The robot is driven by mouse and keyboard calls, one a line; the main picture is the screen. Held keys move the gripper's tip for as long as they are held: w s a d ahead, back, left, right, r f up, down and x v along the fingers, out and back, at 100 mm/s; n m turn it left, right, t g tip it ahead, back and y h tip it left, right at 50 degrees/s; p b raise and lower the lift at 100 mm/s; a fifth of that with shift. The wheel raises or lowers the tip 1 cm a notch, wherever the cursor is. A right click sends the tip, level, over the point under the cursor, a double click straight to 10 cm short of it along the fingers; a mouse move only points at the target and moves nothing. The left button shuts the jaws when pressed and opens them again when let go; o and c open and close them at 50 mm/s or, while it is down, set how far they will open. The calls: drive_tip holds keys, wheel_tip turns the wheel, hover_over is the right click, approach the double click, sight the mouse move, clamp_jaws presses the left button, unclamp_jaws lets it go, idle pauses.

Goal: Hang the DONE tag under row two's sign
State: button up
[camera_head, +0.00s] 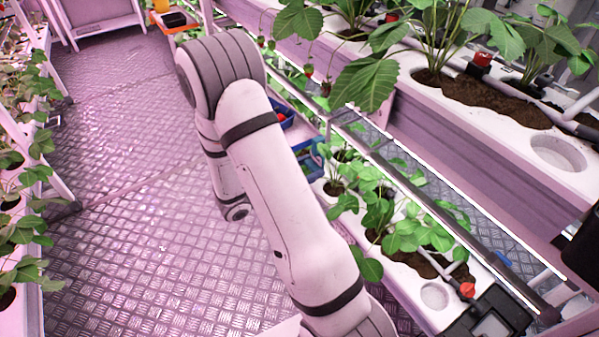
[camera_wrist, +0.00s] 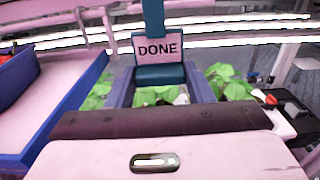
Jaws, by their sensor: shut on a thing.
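The DONE tag (camera_wrist: 158,48) is a pale pink plate with black capital letters, upright and facing the camera in the wrist view. A teal strap rises above it and a teal block sits just below it. My gripper (camera_wrist: 160,76) is shut on the tag, with a finger on either side of the teal block. My gripper and the tag do not show in the head view, where only my arm is seen. I cannot make out row two's sign in either view.
Planting troughs with strawberry plants (camera_head: 385,215) line the right in two levels. Blue trays (camera_head: 308,160) stand on the lower level. A blue-edged tray (camera_wrist: 65,110) is at left in the wrist view. More plants line the left; the metal floor (camera_head: 130,220) between is clear.

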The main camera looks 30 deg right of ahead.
drive_tip(key=d+f+b, duration=0.1)
drive_tip(key=d, duration=0.8)
drive_tip(key=shift+w+f, duration=0.3)
drive_tip(key=shift+w, duration=0.05)
idle(0.3)
drive_tip(key=o, duration=1)
